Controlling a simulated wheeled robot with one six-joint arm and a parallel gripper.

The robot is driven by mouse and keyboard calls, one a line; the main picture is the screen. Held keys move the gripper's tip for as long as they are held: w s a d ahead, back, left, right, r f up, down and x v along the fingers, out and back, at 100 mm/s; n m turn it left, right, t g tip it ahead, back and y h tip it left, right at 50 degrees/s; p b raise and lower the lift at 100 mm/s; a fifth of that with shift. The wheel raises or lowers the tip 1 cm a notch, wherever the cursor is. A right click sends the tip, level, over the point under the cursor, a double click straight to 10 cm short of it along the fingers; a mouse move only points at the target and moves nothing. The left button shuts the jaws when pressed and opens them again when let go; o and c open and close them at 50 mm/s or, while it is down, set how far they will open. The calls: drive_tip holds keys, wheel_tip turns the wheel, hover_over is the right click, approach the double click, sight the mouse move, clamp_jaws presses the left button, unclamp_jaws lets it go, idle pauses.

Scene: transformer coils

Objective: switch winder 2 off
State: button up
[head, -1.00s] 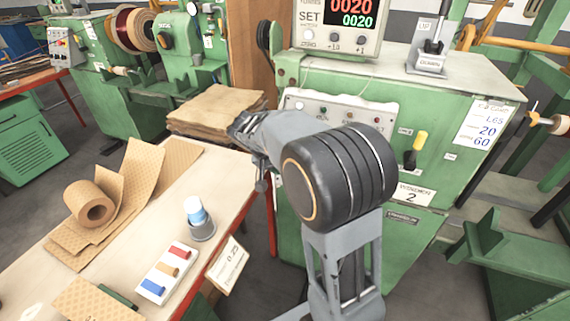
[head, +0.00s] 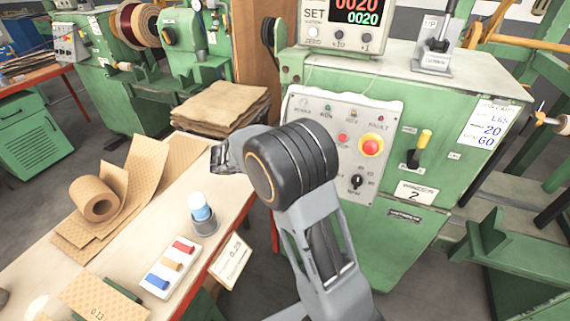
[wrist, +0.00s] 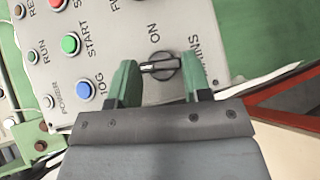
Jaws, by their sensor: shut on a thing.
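Winder 2 (head: 340,215) is a green machine with a grey control panel and a "2" plate (head: 417,193). In the wrist view, the mains switch (wrist: 168,66) is a dark rotary knob between the "ON" and "MAINS" lettering. Its white mark points left in the picture, and "ON" stands above it. My gripper (wrist: 158,74) has its green fingers on either side of this knob and is shut on it. In the head view my arm hides the mains switch and the gripper.
Blue jog (wrist: 84,90) and green start (wrist: 70,44) buttons sit close to my left finger. A bench (head: 130,225) with paper lies left.

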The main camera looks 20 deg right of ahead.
drive_tip(key=shift+n+h, duration=0.6)
drive_tip(key=shift+f, duration=0.1)
drive_tip(key=o, duration=0.9)
drive_tip(key=v, duration=1.4)
drive_tip(key=shift+s+f, duration=0.15)
